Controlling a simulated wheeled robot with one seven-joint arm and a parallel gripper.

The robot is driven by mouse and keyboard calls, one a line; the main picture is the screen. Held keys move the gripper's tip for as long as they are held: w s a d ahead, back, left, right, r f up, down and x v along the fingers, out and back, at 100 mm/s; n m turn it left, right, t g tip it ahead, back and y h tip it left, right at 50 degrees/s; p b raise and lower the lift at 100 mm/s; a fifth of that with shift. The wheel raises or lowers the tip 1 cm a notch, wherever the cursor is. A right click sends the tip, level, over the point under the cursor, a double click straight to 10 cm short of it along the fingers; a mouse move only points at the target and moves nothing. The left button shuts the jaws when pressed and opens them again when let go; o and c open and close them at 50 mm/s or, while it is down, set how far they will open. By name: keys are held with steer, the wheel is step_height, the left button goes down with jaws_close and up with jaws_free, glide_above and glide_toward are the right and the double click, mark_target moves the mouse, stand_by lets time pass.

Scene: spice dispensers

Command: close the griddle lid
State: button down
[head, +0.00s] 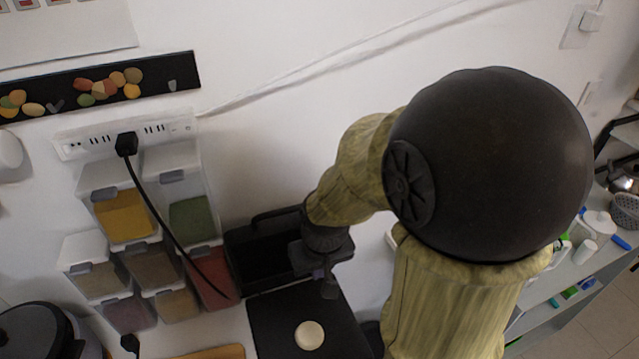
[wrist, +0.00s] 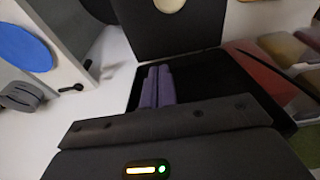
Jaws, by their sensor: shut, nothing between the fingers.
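The black griddle has a flat plate (head: 290,312) with a round cream piece (head: 309,335) on it. Its black lid (head: 262,254) stands open behind the plate, near the white wall. My gripper (head: 329,287) is at the right side of the lid, above the plate's back edge. In the wrist view, the purple fingers (wrist: 158,72) are together and empty, in front of the dark lid (wrist: 208,82). The plate (wrist: 150,28) and cream piece (wrist: 169,4) show beyond them. I cannot tell whether the fingers touch the lid.
Clear spice dispensers (head: 150,262) are stacked left of the griddle. A black cable (head: 165,215) hangs from the wall socket strip (head: 95,143) across them. A round black appliance (head: 40,332) stands at the lower left. A grey side shelf (head: 575,278) with small items is at the right.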

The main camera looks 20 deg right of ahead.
steer(key=w+d+r+g+p, duration=0.1)
steer(key=w+d+r+p, duration=0.1)
steer(key=w+r+p, duration=0.3)
steer(key=w+d+r+g+p, duration=0.2)
steer(key=w+r+p, duration=0.4)
steer(key=w+r, duration=0.3)
step_height(320, 180, up, 4)
steer(key=shift+w+d+r, duration=0.1)
steer(key=shift+w+d, duration=0.05)
steer(key=shift+d, duration=0.45)
steer(key=shift+p, duration=0.3)
step_height(320, 180, down, 10)
steer(key=s+p, duration=0.1)
steer(key=p, duration=0.2)
steer(key=shift+s, duration=0.1)
